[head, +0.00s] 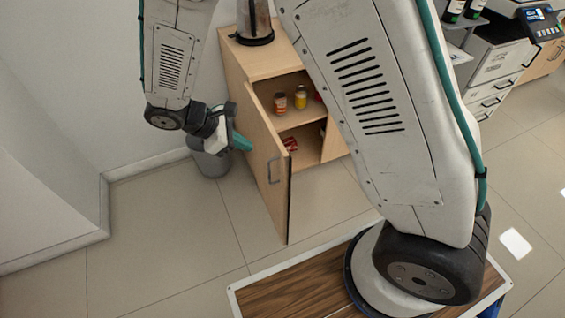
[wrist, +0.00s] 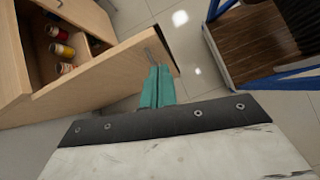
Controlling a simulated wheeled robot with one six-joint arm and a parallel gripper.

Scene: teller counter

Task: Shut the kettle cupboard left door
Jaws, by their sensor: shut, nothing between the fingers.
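The kettle cupboard (head: 262,65) is light wood and stands against the wall. Its left door (head: 266,176) is swung open toward me, with a grey bar handle (head: 273,170) on its outer face. The door also shows in the wrist view (wrist: 100,82). My gripper (head: 245,143) has teal fingers and is shut and empty. It is at the left, outer side of the door, close to the panel; I cannot tell whether it touches. In the wrist view the shut fingers (wrist: 157,85) overlap the door near its free end. The kettle (head: 254,22) on top is partly cut off.
Jars (head: 300,97) and a red packet (head: 290,143) are on the cupboard shelves. A grey bin (head: 210,160) stands behind my gripper by the wall. My wood-topped base (head: 290,293) is in front. Tiled floor left of the door is clear.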

